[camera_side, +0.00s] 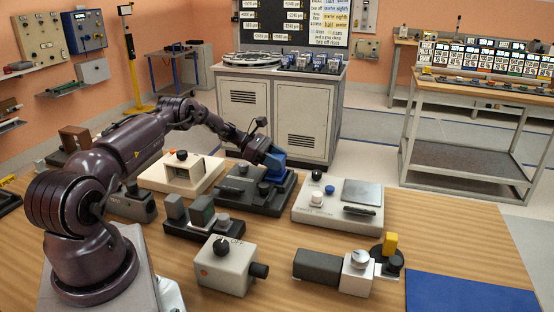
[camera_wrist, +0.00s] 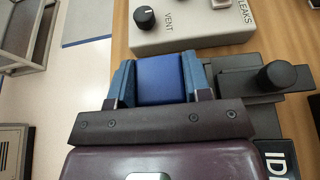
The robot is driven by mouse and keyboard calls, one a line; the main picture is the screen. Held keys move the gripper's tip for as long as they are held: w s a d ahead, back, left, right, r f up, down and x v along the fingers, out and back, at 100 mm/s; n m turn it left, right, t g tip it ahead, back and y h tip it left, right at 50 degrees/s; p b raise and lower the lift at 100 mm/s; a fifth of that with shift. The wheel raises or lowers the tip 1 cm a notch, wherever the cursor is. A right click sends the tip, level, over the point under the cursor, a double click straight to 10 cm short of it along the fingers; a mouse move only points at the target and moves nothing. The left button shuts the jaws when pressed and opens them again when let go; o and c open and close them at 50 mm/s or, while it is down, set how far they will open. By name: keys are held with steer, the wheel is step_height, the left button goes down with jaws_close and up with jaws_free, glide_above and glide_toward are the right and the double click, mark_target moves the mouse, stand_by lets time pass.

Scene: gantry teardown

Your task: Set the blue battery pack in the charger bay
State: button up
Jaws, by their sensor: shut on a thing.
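The blue battery pack (camera_wrist: 160,78) sits between the two blue-grey fingers of my gripper (camera_wrist: 160,92) in the wrist view. The unit's dark base also shows right of the pack in the wrist view (camera_wrist: 244,82). No charger marking is readable, and the gripper hides any bay below.
A pale box (camera_side: 316,210) with a metal plate stands close to the right of the gripper. A cream housing (camera_side: 172,175) is to the left. A black tray (camera_side: 178,229) with upright blocks and a grey switch box (camera_side: 229,272) stand in front. A blue mat (camera_side: 470,294) lies front right.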

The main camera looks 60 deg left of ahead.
steer(key=shift+f, duration=0.3)
steer(key=o, duration=1.2)
steer(key=v, duration=1.3)
